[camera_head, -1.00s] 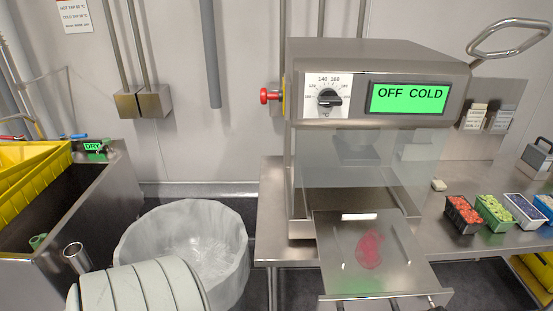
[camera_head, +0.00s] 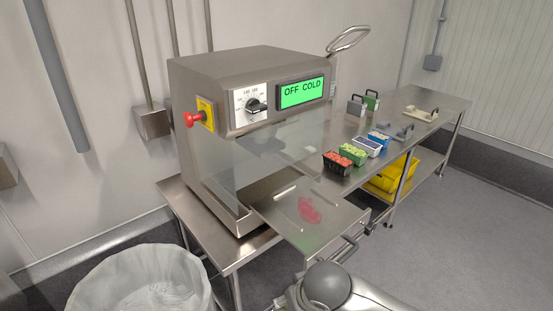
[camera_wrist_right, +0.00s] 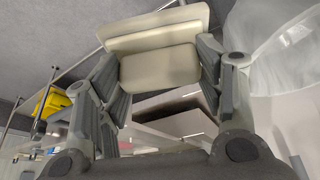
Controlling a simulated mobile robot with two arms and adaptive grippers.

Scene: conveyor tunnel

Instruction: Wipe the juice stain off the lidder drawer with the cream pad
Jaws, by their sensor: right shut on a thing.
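The lidder (camera_head: 240,125) stands on a steel table, its display reading OFF COLD. Its steel drawer (camera_head: 342,216) is pulled out at the front. A red-pink juice stain (camera_head: 309,210) lies on the drawer's top, left of its middle. In the right wrist view my right gripper (camera_wrist_right: 160,80) is shut on the cream pad (camera_wrist_right: 158,72), which sits between its two fingers. The pad is clear of any surface that I can make out there. In the head view my arm shows at the bottom, below the drawer; the gripper and pad are not visible there. My left gripper is not in view.
A lined waste bin (camera_head: 140,280) stands at the lower left. Tubs with red (camera_head: 343,160), green (camera_head: 357,150) and blue (camera_head: 370,145) contents stand on the table right of the lidder. A yellow crate (camera_head: 393,175) is on the shelf below. The floor at right is free.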

